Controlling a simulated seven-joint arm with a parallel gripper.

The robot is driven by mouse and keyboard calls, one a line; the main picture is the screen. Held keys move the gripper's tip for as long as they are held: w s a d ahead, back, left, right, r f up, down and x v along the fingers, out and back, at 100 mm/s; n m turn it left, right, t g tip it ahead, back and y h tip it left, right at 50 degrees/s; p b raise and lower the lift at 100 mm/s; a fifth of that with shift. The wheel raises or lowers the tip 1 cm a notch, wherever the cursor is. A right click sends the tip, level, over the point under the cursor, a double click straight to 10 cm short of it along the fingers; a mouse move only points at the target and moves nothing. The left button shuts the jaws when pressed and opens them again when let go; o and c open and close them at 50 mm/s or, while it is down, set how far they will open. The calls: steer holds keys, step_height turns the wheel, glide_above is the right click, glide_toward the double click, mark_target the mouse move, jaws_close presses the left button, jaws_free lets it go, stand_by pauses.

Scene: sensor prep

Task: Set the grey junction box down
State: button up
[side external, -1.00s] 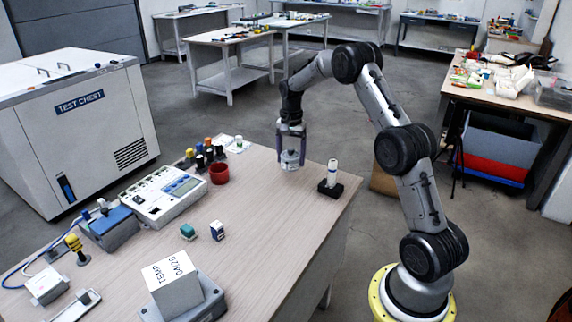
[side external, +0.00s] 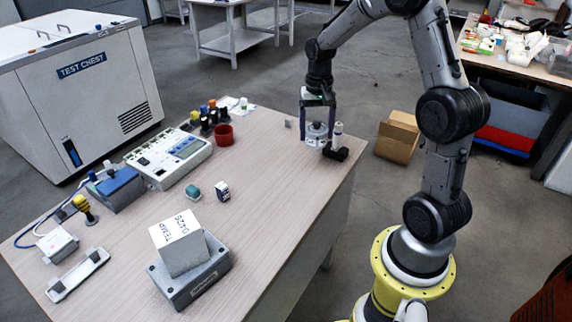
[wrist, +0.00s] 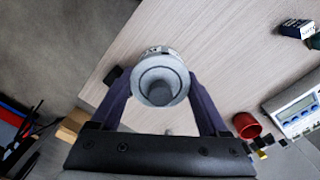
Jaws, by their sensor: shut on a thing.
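My gripper (side external: 317,132) is shut on a round grey junction box (side external: 316,139), over the back right part of the wood-topped table (side external: 278,190). In the wrist view the junction box (wrist: 160,76) sits between the two dark fingers (wrist: 160,98). It has a round face with a grey stub at its middle and a label on its side. I cannot tell whether its underside touches the table. Its far side is hidden.
A black stand (side external: 335,153) with a white tube stands close right of the box, near the table edge. A red cup (side external: 223,135) is to the left. A white cube (side external: 180,243) rests on a grey base (side external: 190,287) in front.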

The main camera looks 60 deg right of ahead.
steer(key=s+a+n, duration=0.5)
steer(key=a, duration=0.3)
steer(key=w+d+f, duration=0.1)
steer(key=w+f, duration=0.1)
steer(key=w, duration=0.2)
steer(key=w+d+f, duration=0.1)
steer(key=w+f, duration=0.2)
steer(key=w, duration=0.1)
steer(key=w+d+f, duration=0.1)
steer(key=w+f, duration=0.1)
steer(key=w, duration=0.2)
steer(key=shift+w+d+f, duration=0.15)
steer(key=shift+w+d, duration=0.1)
steer(key=shift+d, duration=0.1)
steer(key=shift+w+d+f, duration=0.15)
steer(key=shift+w+f, duration=0.35)
steer(key=shift+f, duration=1.65)
steer(key=shift+f, duration=0.1)
steer(key=o, duration=1.3)
